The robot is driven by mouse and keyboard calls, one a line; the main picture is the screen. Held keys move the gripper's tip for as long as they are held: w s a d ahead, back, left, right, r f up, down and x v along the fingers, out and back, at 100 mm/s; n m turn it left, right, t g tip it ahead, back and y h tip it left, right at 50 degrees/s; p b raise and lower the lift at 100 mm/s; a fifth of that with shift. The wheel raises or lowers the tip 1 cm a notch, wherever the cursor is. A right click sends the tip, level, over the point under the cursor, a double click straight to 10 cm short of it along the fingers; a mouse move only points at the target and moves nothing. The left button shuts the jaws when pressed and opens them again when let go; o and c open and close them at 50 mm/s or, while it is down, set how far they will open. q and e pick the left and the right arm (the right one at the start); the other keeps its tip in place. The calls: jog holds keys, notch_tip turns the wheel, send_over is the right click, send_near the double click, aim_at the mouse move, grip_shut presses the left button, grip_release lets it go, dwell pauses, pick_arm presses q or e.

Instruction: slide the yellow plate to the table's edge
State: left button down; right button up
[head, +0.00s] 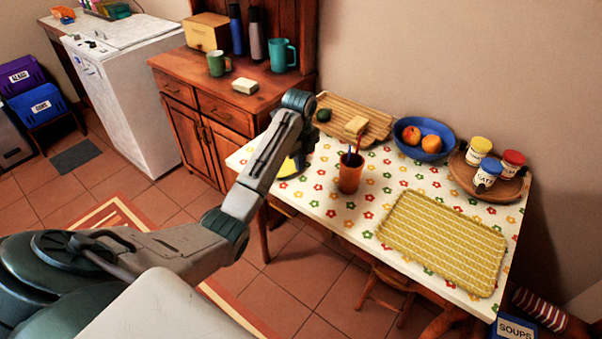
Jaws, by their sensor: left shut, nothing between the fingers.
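The yellow plate (288,168) lies on the flower-patterned table (335,215) near its left end. My left arm crosses in front of it, so only part of the plate shows. My left gripper (300,160) points down at the plate, with its fingers shut and empty. Whether the fingertips touch the plate is hidden. My right gripper is not in view.
A brown cup (350,179) with utensils stands right of the plate. Behind are a wooden board (368,117), a blue fruit bowl (423,151) and a round tray (514,189) with jars. A yellow woven mat (443,240) covers the right front.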

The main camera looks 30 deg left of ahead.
aim_at(292, 183)
pick_arm(q)
notch_tip(292, 183, down, 9)
jog(key=shift+r+p, duration=0.2)
jog(key=shift+p, duration=0.55)
jog(key=a, duration=0.2)
jog(key=shift+w+a+r+p, duration=0.15)
jog(key=shift+w+a+p, duration=0.15)
jog(key=shift+p, duration=0.05)
jog(key=shift+w+a, duration=0.15)
jog(key=shift+a, duration=0.4)
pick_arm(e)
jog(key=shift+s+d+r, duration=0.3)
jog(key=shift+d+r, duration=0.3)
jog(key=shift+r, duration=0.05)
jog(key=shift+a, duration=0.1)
